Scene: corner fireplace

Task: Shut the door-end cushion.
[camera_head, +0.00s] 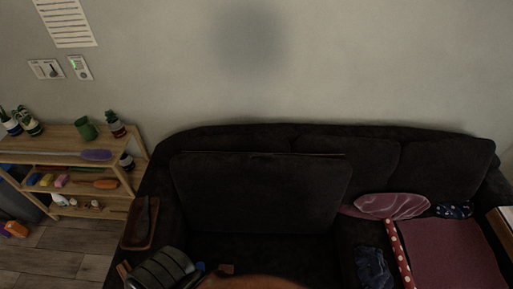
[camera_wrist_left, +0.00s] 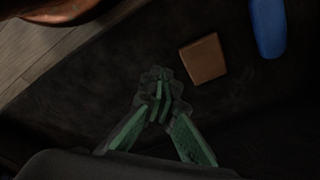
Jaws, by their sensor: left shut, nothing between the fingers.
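The sofa's left seat cushion (camera_head: 260,195) is a dark panel standing up on edge, leaning near the backrest, so that part of the seat is open. A brown block (camera_wrist_left: 203,60) and a blue object (camera_wrist_left: 267,27) lie on the dark surface below; small parts of both show at the bottom of the head view. My left gripper (camera_wrist_left: 160,93) has green finger pads, is shut and empty, and points at that dark surface, left of the brown block. It is not touching the raised cushion in any clear way. My right gripper is not in view.
A wooden tray (camera_head: 153,222) lies on the sofa's left arm. A low wooden shelf (camera_head: 60,148) with bottles and tools stands to the left. A dark red blanket (camera_head: 455,250), pink pillow (camera_head: 392,206) and dark blue cloth (camera_head: 374,268) lie on the right seat.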

